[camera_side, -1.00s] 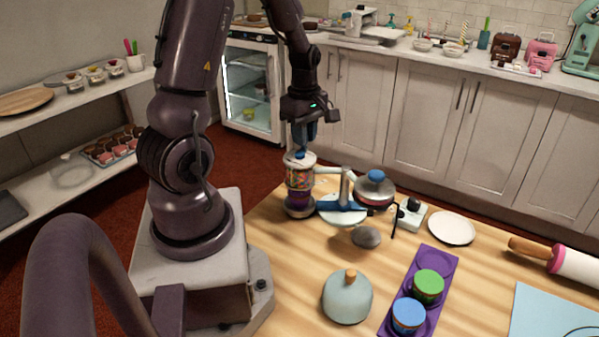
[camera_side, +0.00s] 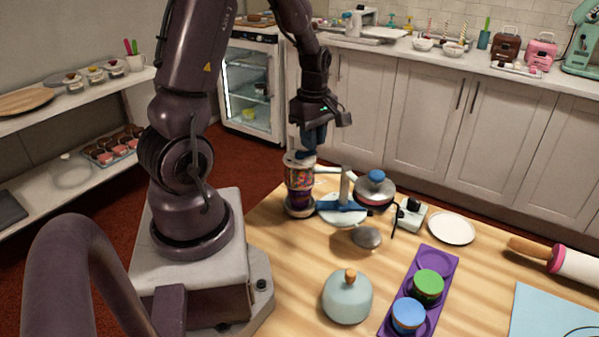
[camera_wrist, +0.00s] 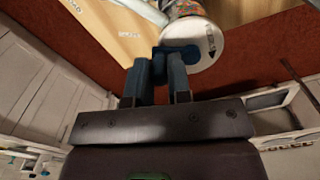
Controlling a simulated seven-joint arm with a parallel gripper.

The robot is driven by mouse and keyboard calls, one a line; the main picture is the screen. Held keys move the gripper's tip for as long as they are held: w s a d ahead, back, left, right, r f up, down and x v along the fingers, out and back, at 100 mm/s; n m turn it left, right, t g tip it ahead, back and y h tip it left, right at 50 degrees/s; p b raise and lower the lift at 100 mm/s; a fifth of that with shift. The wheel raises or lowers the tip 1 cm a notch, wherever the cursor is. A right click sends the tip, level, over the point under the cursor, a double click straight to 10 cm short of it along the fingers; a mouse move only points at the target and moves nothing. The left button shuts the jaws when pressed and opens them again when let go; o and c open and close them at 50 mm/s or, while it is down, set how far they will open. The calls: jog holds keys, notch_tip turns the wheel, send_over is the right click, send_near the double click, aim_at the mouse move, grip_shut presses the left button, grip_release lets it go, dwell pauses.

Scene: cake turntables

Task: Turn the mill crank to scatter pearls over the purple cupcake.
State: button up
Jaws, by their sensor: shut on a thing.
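The mill is a clear cylinder of coloured pearls (camera_side: 299,178) with a pale round lid, held by a stand at the left end of the table. In the wrist view, its white lid (camera_wrist: 207,42) shows at the top. Something purple, probably the purple cupcake (camera_side: 297,198), sits under the pearls; its details are too small to tell. My gripper (camera_side: 308,150) is directly above the lid. Its blue fingers (camera_wrist: 170,60) are shut on the blue crank knob (camera_wrist: 188,52), which they partly hide. I cannot tell whether pearls lie on the cupcake.
A turntable stand (camera_side: 342,212), a round blue-knobbed pot (camera_side: 375,188), a grey stone-like lump (camera_side: 366,237) and a small black-and-white device (camera_side: 410,215) are close on the right. A pale dome (camera_side: 347,297) and a purple tray (camera_side: 437,262) with green and blue cupcakes stand nearer.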

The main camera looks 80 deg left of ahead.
aim_at(308, 163)
jog(key=shift+s+d, duration=0.1)
jog(key=shift+d, duration=0.05)
jog(key=shift+d, duration=0.6)
jog(key=shift+s, duration=0.1)
jog(key=shift+s+d, duration=0.25)
jog(key=shift+d, duration=0.3)
jog(key=shift+s+d, duration=0.1)
jog(key=shift+s+d, duration=0.35)
jog(key=shift+s, duration=0.1)
